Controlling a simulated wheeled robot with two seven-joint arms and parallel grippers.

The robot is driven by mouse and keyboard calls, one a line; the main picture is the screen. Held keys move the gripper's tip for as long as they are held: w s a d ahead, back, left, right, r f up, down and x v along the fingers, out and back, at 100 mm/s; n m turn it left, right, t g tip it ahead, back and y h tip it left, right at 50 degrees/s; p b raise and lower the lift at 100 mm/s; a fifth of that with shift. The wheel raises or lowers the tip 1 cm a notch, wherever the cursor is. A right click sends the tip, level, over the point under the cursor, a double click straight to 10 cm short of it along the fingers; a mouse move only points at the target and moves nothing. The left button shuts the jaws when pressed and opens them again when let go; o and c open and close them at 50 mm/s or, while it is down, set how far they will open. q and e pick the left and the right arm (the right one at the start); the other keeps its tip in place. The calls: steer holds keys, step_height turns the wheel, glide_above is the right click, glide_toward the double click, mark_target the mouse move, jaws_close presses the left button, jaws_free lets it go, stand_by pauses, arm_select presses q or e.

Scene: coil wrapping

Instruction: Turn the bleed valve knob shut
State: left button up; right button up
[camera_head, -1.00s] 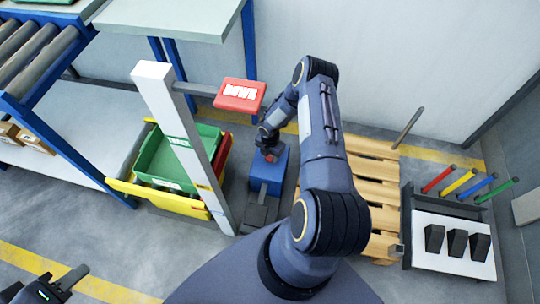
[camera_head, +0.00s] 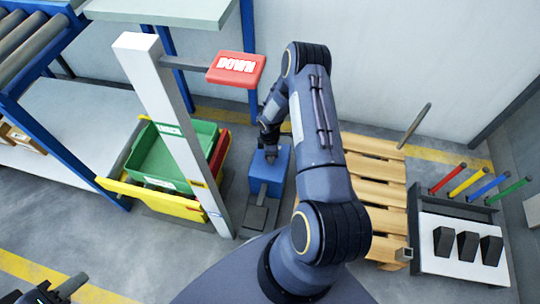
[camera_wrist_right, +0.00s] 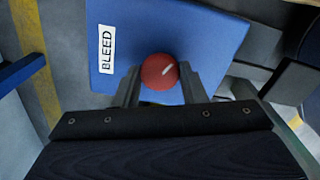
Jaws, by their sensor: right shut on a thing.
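The bleed valve is a blue box (camera_head: 267,178) on the floor, right of the white post. In the right wrist view its top (camera_wrist_right: 205,35) carries a white BLEED label (camera_wrist_right: 107,48) and a round red knob (camera_wrist_right: 159,71) with a white mark pointing to the upper right. My right gripper (camera_wrist_right: 158,82) is shut on the red knob, one finger on each side. In the head view my right gripper (camera_head: 270,150) is small above the box and the knob is mostly hidden. My left gripper (camera_head: 72,283) is at the lower left corner, far from the valve; its jaw opening is unclear.
A white post (camera_head: 180,130) with a red DOWN sign (camera_head: 236,67) stands left of the valve. A wooden pallet (camera_head: 378,193) and a rack with coloured handles (camera_head: 425,268) are at the right.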

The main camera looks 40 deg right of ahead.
steer(key=m+b, duration=0.2)
steer(key=m, duration=0.4)
steer(key=shift+m, duration=0.3)
steer(key=m+b, duration=0.1)
steer(key=m, duration=0.5)
stand_by(0.4)
steer(key=o, duration=1)
steer(key=shift+r, duration=0.1)
step_height(320, 180, up, 8)
steer(key=shift+f+p, duration=0.15)
steer(key=shift+p, duration=1.05)
